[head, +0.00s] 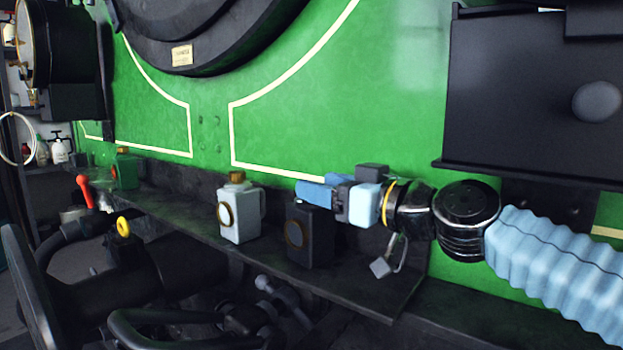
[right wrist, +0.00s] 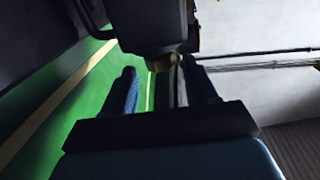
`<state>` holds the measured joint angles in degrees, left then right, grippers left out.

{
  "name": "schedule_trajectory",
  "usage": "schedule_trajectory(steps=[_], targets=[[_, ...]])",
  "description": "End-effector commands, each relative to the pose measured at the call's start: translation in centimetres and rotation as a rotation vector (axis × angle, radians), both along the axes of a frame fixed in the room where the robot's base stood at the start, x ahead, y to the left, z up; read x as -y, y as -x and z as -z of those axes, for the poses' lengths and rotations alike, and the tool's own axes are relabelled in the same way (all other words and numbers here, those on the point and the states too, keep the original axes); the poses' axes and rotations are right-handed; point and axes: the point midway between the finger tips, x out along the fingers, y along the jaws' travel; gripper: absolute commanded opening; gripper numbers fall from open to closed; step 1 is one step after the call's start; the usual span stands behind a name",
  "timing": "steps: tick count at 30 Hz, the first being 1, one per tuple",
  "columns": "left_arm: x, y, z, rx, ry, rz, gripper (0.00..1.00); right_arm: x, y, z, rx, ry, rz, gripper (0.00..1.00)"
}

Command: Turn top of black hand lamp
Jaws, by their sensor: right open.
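The black hand lamp (head: 310,236) stands upright on the dark ledge, with a brass ring on its front. My right gripper (head: 316,190) comes in from the right, its blue fingers at the level of the lamp's top. The fingers and gripper body partly hide that top. In the right wrist view the open fingers (right wrist: 160,75) point at a dark body (right wrist: 150,25), which looks like the lamp, with a narrower part at the gap between the fingertips. I cannot tell whether they touch it. My left gripper is not in view.
A white lamp (head: 239,212) stands just left of the black one, and a green lamp (head: 125,170) farther left. The ledge (head: 180,202) runs along the green tram front (head: 300,120). A small grey tag-like piece (head: 381,267) hangs below my right wrist.

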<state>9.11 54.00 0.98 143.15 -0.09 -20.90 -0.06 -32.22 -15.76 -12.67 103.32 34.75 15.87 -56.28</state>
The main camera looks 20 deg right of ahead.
Motion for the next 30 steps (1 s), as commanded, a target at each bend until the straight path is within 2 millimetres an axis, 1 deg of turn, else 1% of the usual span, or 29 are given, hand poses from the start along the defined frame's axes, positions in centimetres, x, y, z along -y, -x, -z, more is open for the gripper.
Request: schedule_trajectory(steps=[1, 3, 6, 10, 17, 24, 27, 29, 30], targets=[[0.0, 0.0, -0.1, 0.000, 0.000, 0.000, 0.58, -0.6, -0.7, 0.0, -0.001, 0.001, -0.002, 0.57], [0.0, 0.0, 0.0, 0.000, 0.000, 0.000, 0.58, -1.0, -1.6, 0.0, -0.001, 0.000, -0.002, 0.57], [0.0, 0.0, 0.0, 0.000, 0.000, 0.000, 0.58, -1.5, -2.4, 0.0, -0.001, -0.001, 0.000, 0.57], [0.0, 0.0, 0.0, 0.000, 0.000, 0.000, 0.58, -1.8, -2.8, 0.0, 0.000, -0.001, 0.000, 0.57], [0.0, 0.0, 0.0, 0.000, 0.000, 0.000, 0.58, -1.8, -2.8, 0.0, 0.000, -0.001, 0.001, 0.57], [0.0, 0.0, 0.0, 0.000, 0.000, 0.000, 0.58, -1.7, -2.8, 0.0, 0.000, -0.001, 0.000, 0.21], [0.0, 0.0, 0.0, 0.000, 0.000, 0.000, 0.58, -1.7, -2.8, 0.0, 0.000, -0.001, 0.000, 0.07], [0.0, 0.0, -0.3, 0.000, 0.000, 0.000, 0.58, -1.7, -2.8, -0.1, -0.001, -0.002, 0.005, 0.07], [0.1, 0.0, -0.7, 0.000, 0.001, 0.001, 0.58, -1.7, -2.8, -0.3, -0.004, -0.001, 0.016, 0.07]])
